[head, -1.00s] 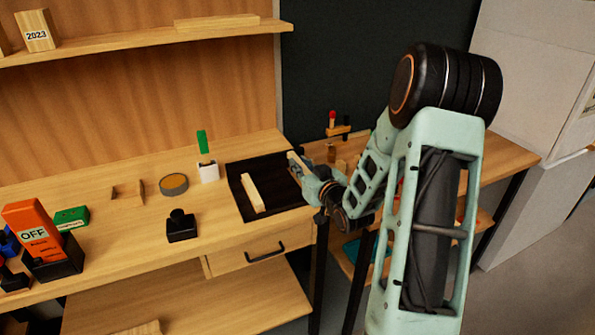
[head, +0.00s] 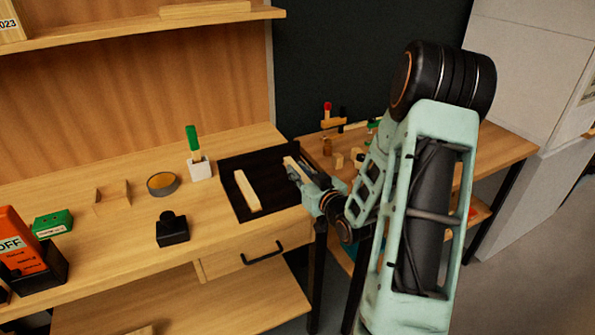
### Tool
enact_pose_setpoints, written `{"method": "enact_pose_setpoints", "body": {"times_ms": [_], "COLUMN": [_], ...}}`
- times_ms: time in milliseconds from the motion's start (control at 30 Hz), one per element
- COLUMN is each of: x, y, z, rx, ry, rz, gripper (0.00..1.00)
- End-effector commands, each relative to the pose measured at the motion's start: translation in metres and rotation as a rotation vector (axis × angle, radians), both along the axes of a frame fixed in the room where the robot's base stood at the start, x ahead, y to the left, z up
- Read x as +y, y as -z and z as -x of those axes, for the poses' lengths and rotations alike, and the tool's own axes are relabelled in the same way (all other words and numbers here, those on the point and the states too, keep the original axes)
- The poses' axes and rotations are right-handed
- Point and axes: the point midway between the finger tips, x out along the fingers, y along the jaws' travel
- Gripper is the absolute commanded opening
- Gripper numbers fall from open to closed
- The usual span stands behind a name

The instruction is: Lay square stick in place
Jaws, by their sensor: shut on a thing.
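My gripper (head: 297,174) is at the right side of the black mat (head: 227,175) on the bench. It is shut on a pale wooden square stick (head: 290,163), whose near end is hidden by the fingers. I cannot tell whether this stick touches the mat or is held just above it. A second pale wooden stick (head: 247,191) lies on the mat to the left, roughly parallel and apart from the held one.
A white holder (head: 200,169) with a green-handled tool, a round tin (head: 163,184) and a black block (head: 172,230) stand left of the mat. A second table (head: 505,150) with small wooden pieces is at the right. A drawer (head: 250,255) lies below the mat.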

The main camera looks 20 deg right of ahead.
Motion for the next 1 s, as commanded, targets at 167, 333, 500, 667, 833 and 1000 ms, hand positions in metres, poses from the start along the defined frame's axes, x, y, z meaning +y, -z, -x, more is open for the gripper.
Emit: {"method": "enact_pose_setpoints", "body": {"times_ms": [167, 333, 500, 667, 833, 1000], "x": [0.0, 0.0, 0.0, -0.001, -0.003, -0.004], "y": [0.001, 0.001, 0.001, -0.003, -0.008, -0.015], "z": [0.0, 0.0, 0.0, 0.009, 0.046, 0.088], "rx": [0.0, 0.0, 0.0, 0.003, 0.002, 0.002], "ry": [0.0, 0.0, 0.0, 0.002, 0.004, 0.004], "rz": [0.0, 0.0, 0.0, 0.0, 0.001, 0.0], "gripper": [0.28, 0.33, 0.33, 0.33, 0.33, 0.33]}}
